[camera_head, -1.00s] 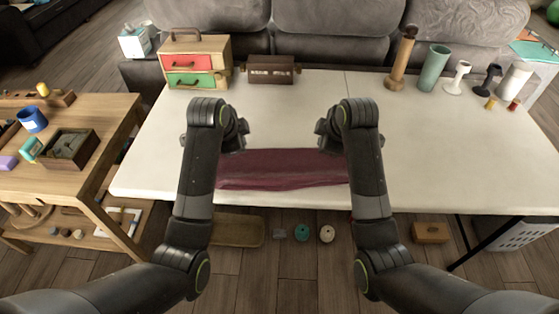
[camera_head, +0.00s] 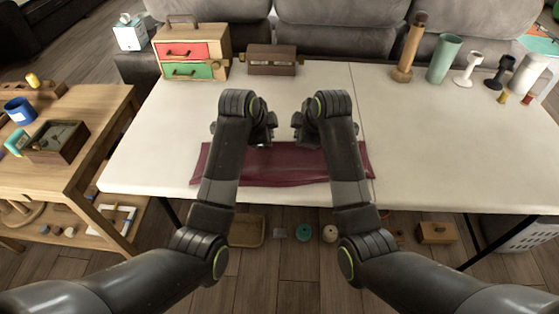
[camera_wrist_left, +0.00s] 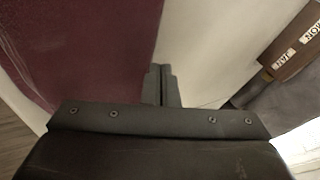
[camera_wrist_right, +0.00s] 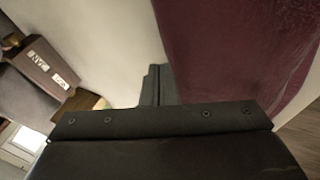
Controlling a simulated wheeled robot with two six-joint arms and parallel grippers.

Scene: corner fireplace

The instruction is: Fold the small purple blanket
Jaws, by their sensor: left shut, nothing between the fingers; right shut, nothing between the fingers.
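The purple blanket (camera_head: 285,165) lies on the white table as a flat band along the front edge, with both ends showing beyond my arms. It also shows in the left wrist view (camera_wrist_left: 75,45) and in the right wrist view (camera_wrist_right: 240,50). My left gripper (camera_head: 271,127) is by the blanket's far edge. Its fingertips (camera_wrist_left: 162,85) are shut and empty. My right gripper (camera_head: 297,127) is close beside it, also by the far edge. Its fingertips (camera_wrist_right: 157,85) are shut and empty. My forearms hide parts of the blanket.
The white table (camera_head: 440,150) is clear to the right. A drawer box (camera_head: 190,52) and a brown calendar box (camera_head: 272,60) stand at the back. A wooden cylinder (camera_head: 410,50), a green cup (camera_head: 443,60) and goblets stand at the back right. A wooden side table (camera_head: 85,120) adjoins the left.

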